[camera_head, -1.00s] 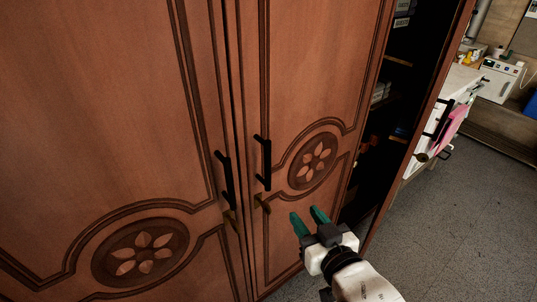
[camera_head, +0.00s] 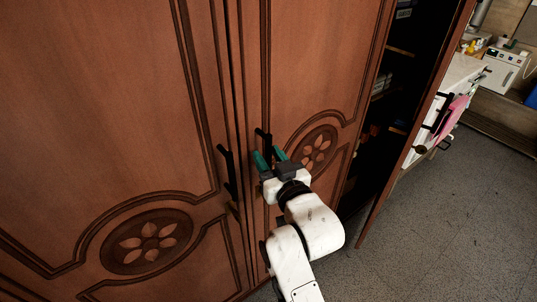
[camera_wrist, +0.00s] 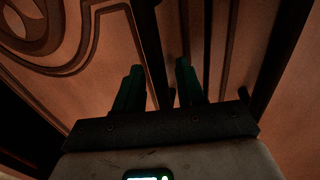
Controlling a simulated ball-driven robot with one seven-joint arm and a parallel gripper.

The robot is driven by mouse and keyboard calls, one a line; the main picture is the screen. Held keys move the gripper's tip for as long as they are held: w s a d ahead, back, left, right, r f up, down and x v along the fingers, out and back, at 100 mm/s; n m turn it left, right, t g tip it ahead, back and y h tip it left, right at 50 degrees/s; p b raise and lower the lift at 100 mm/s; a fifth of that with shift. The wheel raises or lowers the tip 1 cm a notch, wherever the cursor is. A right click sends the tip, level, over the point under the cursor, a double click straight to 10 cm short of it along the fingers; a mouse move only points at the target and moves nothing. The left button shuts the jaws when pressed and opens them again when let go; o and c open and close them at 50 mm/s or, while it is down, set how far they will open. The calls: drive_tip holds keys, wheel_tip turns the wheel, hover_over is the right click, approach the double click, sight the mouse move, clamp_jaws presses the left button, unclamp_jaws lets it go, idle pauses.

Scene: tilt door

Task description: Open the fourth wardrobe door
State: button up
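A brown wooden wardrobe fills the head view. Its right-hand central door (camera_head: 318,65) has a carved flower medallion and a vertical black bar handle (camera_head: 264,138), partly hidden by my gripper. This door looks closed against its left neighbour (camera_head: 110,90), which has its own black handle (camera_head: 227,172). My gripper (camera_head: 269,155), with green fingers, is open at the right door's handle. In the wrist view, a dark bar, apparently that handle (camera_wrist: 151,45), runs between the parted fingers (camera_wrist: 158,75). Whether they touch it is unclear. A second dark bar (camera_wrist: 283,55) lies to the right.
At the right, another wardrobe door (camera_head: 420,120) stands open, showing dark shelves (camera_head: 398,52). Beyond it are a white counter (camera_head: 462,72) and a white appliance (camera_head: 503,72). Grey floor (camera_head: 455,225) is free at the lower right.

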drive_tip(key=shift+w+a, duration=0.1)
drive_tip(key=shift+w, duration=0.15)
clamp_jaws()
idle(0.5)
